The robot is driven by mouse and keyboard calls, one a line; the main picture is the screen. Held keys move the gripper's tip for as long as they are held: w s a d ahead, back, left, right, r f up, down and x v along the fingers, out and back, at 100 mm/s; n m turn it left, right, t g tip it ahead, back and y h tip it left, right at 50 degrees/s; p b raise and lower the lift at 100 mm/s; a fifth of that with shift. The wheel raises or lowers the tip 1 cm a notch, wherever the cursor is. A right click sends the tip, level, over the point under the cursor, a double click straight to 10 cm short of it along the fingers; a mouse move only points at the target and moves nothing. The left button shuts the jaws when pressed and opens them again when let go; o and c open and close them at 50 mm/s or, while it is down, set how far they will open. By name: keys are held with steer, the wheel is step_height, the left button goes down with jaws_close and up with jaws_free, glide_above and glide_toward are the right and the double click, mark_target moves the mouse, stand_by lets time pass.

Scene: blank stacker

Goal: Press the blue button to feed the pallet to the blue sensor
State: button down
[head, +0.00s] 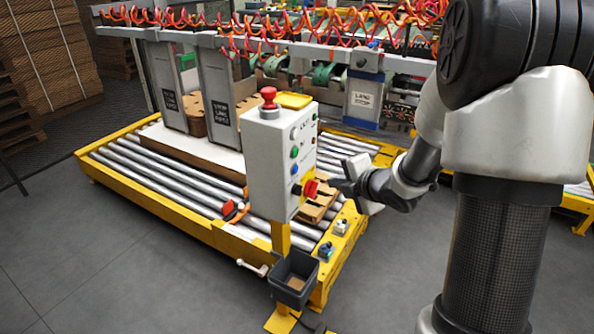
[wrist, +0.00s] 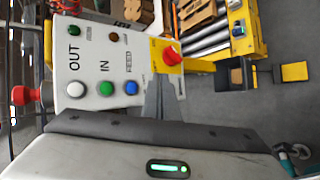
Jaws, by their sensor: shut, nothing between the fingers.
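The blue button (head: 294,169) is on the face of the grey-white control box (head: 265,165), below a green and a white button. In the wrist view the blue button (wrist: 131,87) shows clearly, beside the green one. My gripper (head: 340,186) is shut and empty, in front of the box's lower part. In the wrist view its fingertips (wrist: 160,88) lie between the blue button and the red rotary switch; I cannot tell whether they touch the panel. A wooden pallet (head: 318,206) lies on the rollers behind the box, partly hidden.
A red emergency knob (head: 268,97) stands on top of the box. The red switch (wrist: 172,55) sits on a yellow plate close to the fingers. A dark bin (head: 294,278) hangs below. The roller conveyor (head: 140,173) with yellow frame fills the middle; grey floor is free in front.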

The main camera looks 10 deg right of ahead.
mark_target(295, 169)
steer(key=w+a+b, duration=0.1)
steer(key=w+a, duration=0.3)
steer(key=a, duration=0.2)
steer(key=shift+w, duration=0.2)
steer(key=shift+a+b, duration=0.1)
steer(key=shift+b, duration=0.2)
stand_by(1.6)
steer(key=shift+w+a, duration=0.25)
steer(key=shift+a, duration=0.05)
